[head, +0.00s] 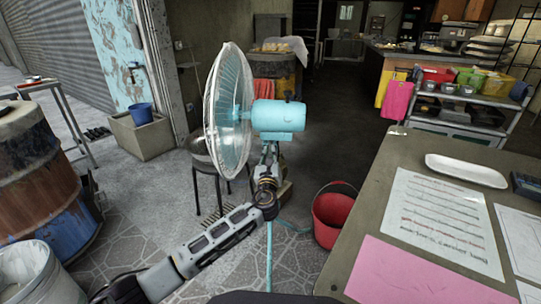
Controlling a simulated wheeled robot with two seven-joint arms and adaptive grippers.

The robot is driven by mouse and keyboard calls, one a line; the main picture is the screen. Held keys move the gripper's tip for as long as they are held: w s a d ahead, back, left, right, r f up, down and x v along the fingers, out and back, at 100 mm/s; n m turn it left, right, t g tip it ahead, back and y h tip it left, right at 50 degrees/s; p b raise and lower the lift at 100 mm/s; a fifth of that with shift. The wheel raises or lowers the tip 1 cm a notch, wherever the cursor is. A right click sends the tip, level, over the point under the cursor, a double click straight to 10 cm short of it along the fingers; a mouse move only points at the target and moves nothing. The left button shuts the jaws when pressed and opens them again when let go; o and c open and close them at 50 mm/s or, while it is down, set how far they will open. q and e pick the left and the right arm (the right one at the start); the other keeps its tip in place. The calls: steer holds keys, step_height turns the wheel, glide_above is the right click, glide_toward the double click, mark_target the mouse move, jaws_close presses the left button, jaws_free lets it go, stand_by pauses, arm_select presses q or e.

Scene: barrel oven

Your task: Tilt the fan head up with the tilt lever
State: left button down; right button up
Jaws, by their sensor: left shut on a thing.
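The fan head has a round wire cage (228,110) facing left and a light-blue motor housing (278,115) behind it. The cage stands about upright and the housing looks close to level. My left gripper (270,152) is just under the rear of the housing, its fingers pointing up. It is shut on a small part there, which looks like the tilt lever; the fingers hide most of it. The blue fan pole (269,255) shows below my wrist; its upper part is hidden behind my arm. My right gripper is out of view.
A table (372,210) with papers and a white tray (466,170) fills the right front. A red bucket (333,218) and a dark stool (205,168) stand near the fan. Floor is open behind the fan.

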arm_select(q)
steer(key=shift+w+a+f+t, duration=0.1)
steer(key=shift+w+f+t, duration=0.2)
steer(key=shift+t, duration=0.2)
stand_by(0.3)
steer(key=c, duration=1.5)
jaws_free()
steer(key=shift+s+f, duration=0.1)
steer(key=shift+v, duration=6)
